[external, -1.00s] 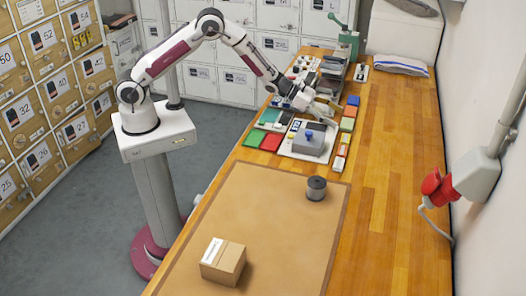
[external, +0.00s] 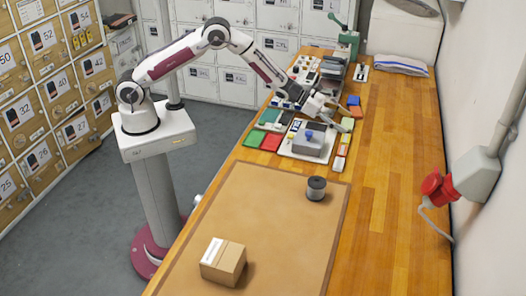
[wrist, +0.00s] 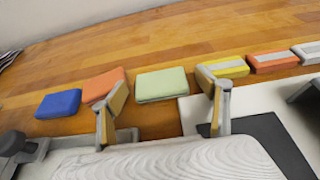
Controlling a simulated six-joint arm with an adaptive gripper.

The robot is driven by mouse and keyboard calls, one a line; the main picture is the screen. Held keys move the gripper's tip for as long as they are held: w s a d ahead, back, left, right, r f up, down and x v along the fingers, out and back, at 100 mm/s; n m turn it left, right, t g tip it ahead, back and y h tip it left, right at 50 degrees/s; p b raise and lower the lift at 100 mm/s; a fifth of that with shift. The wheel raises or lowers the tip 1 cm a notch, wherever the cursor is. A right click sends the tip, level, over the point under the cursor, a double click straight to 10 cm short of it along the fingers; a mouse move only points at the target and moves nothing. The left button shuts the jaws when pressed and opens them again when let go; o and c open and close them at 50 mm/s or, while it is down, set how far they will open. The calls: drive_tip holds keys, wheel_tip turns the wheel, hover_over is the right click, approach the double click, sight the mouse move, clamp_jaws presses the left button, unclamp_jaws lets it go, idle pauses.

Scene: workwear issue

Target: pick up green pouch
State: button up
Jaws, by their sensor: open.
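The light green pouch (wrist: 162,85) lies flat on the wooden bench in the wrist view, between an orange pouch and a yellow one with a grey stripe. It shows small in the external view (external: 347,125), just beside my fingertips. My gripper (wrist: 163,92) is open and empty. In the wrist view its two fingers stand apart, with the pouch showing in the gap beyond them. I cannot tell the exact height of the fingers above the bench.
The orange pouch (wrist: 104,85) and a blue one (wrist: 59,103) lie to the left in the wrist view. The yellow pouch (wrist: 229,68) and a striped orange one (wrist: 273,61) lie to the right. A grey box (external: 308,143) stands nearby. The bench's right side is clear.

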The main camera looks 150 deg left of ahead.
sight(344, 122)
drive_tip(key=shift+c, duration=0.4)
drive_tip(key=c, duration=1.1)
drive_tip(key=shift+r, duration=0.1)
wheel_tip(344, 122, up, 18)
idle(0.5)
